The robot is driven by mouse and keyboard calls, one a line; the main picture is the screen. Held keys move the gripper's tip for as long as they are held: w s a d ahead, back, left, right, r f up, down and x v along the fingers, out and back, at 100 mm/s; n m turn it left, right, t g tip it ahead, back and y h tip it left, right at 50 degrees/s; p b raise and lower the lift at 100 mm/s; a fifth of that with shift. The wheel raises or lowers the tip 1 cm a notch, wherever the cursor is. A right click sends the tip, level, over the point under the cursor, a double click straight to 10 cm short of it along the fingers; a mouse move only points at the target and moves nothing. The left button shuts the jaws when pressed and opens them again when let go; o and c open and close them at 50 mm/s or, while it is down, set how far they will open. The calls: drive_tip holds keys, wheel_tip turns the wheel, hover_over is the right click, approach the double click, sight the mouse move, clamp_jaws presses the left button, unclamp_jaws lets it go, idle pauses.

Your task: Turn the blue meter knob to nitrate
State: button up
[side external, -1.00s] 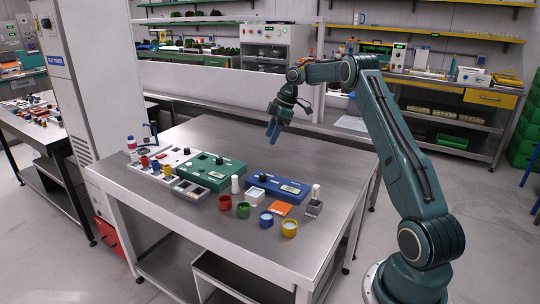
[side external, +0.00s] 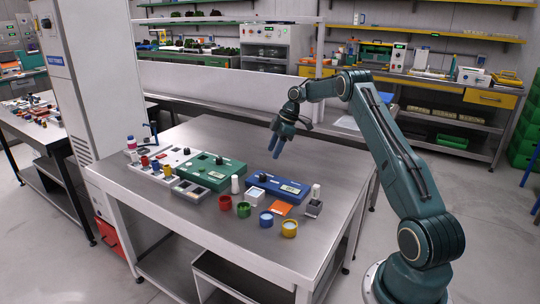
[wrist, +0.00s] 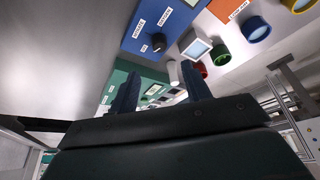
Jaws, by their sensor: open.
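The blue meter (side external: 292,187) lies on the steel table with a dark knob (side external: 263,177) on its left part and a display to the right. In the wrist view the blue meter (wrist: 190,12) is at the top, with its black knob (wrist: 158,41) and small white labels around it; one seems to read nitrate. The knob's pointer direction is too small to tell. My gripper (side external: 276,155) is open and empty, in the air above and behind the blue meter. Its two dark fingers (wrist: 160,80) show apart in the wrist view, not touching the knob.
A green meter (side external: 229,176) with its own dark knob stands left of the blue one. Red (side external: 225,203), green (side external: 243,210), blue (side external: 266,219) and yellow (side external: 290,228) cups line the front. A white bottle (side external: 235,184) stands between the meters. The back of the table is clear.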

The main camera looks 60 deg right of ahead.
sight(263, 175)
drive_tip(key=x, duration=1)
drive_tip(key=shift+f, duration=0.25)
drive_tip(key=shift+c, duration=0.5)
drive_tip(key=c, duration=0.9)
